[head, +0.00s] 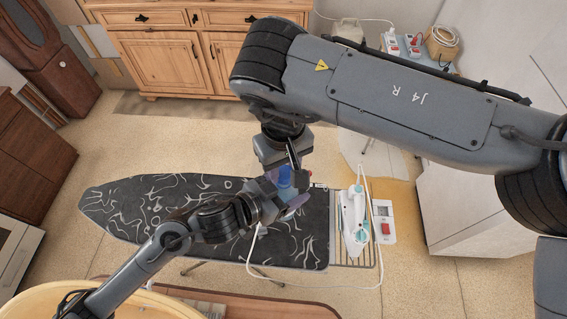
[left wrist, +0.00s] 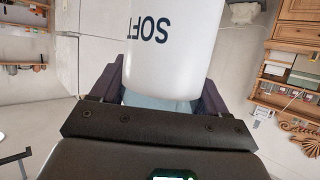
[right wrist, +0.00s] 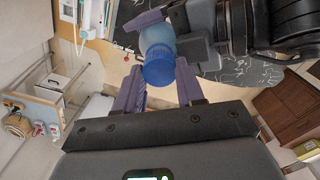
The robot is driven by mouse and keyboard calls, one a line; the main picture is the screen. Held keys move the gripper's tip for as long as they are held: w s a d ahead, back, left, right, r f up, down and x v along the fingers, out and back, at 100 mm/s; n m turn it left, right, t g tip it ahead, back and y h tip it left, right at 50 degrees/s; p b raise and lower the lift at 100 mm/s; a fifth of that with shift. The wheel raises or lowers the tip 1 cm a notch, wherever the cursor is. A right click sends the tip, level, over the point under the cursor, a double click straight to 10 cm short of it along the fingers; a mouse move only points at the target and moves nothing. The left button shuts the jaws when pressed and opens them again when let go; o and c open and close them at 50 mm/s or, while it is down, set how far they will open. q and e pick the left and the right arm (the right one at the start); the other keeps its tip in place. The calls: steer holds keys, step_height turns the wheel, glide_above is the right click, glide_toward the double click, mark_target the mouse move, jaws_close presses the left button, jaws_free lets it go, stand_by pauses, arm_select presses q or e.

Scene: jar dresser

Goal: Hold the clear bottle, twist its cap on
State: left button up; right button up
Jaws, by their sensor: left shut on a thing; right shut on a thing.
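The clear bluish bottle (head: 298,201) is above the ironing board in the head view, partly hidden by my grippers. In the left wrist view a white labelled surface (left wrist: 170,45) lettered "SOFT" fills the top middle, with a pale clear part between the fingers. My left gripper (head: 279,203) is shut on the bottle from the side. The blue cap (right wrist: 159,67) is at the bottle's top end, between the fingertips of my right gripper (right wrist: 160,76), which is shut on it. The cap also shows in the head view (head: 286,176). I cannot tell how tightly it is seated.
The dark patterned ironing board (head: 135,203) lies below. A white iron (head: 354,228) stands on its right end, with a white and red item (head: 383,226) beside it. A white cord loops across the front.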

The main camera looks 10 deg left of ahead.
arm_select(q)
steer(key=shift+r, duration=0.1)
arm_select(e)
steer(key=shift+f, duration=0.7)
arm_select(q)
steer(key=shift+r, duration=0.2)
arm_select(e)
steer(key=shift+f, duration=0.15)
stand_by(0.5)
arm_select(q)
jaws_close()
arm_select(e)
steer(key=o, duration=1)
arm_select(q)
steer(key=shift+d+r, duration=0.1)
arm_select(e)
steer(key=shift+s+a, duration=0.1)
arm_select(q)
steer(key=shift+w, duration=0.1)
arm_select(e)
steer(key=shift+s+a, duration=0.1)
arm_select(q)
steer(key=shift+f, duration=0.3)
arm_select(e)
steer(key=shift+w+r, duration=0.2)
steer(key=shift+r, duration=2.25)
